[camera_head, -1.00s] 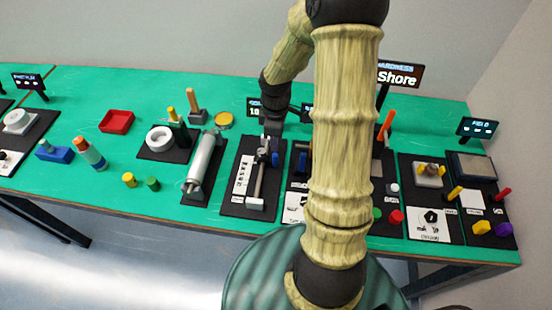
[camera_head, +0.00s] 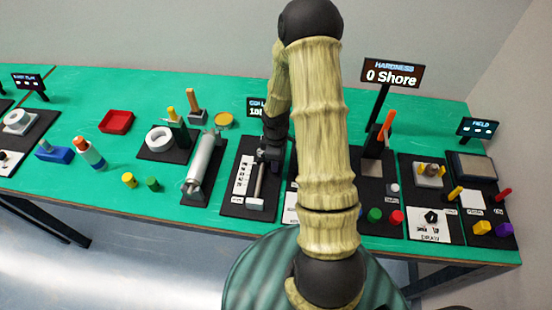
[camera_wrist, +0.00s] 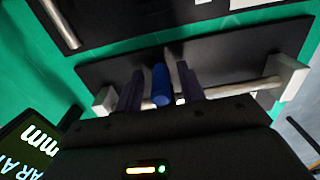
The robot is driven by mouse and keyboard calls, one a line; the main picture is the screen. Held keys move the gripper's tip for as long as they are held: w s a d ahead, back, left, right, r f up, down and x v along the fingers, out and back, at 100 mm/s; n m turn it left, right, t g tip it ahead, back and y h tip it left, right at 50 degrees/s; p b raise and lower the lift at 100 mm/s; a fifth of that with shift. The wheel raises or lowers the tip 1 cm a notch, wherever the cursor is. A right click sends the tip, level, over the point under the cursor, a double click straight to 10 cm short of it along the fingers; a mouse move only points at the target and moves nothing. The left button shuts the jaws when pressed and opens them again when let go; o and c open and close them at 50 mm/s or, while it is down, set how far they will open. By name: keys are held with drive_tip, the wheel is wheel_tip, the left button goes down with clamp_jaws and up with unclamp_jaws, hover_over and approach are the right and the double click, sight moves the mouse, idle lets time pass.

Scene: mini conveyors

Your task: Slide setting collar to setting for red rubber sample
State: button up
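The blue setting collar (camera_wrist: 161,85) sits on a pale rod (camera_wrist: 240,88) that runs between two grey end blocks on a black board. My gripper (camera_wrist: 161,88) has its two dark fingers on either side of the collar, with a narrow gap showing on each side. In the head view my gripper (camera_head: 268,155) points down over the far part of the rod (camera_head: 260,183), and the collar is hidden there. A white label strip (camera_head: 244,175) lies beside the rod; its marks are too small to read.
The collar display (camera_head: 257,107) stands behind the board, partly covered by my arm; it also shows in the wrist view (camera_wrist: 30,140). The hardness display (camera_head: 391,74) reads 0 Shore. My arm hides the station right of the rod.

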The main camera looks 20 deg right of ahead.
clamp_jaws()
drive_tip(key=shift+s+a, duration=0.2)
drive_tip(key=shift+a, duration=0.1)
drive_tip(key=shift+s+a, duration=0.3)
drive_tip(key=shift+s, duration=0.55)
drive_tip(key=shift+s+a, duration=0.1)
drive_tip(key=shift+a, duration=0.1)
unclamp_jaws()
drive_tip(key=shift+d, duration=0.1)
drive_tip(key=shift+r, duration=0.15)
wheel_tip(320, 180, up, 17)
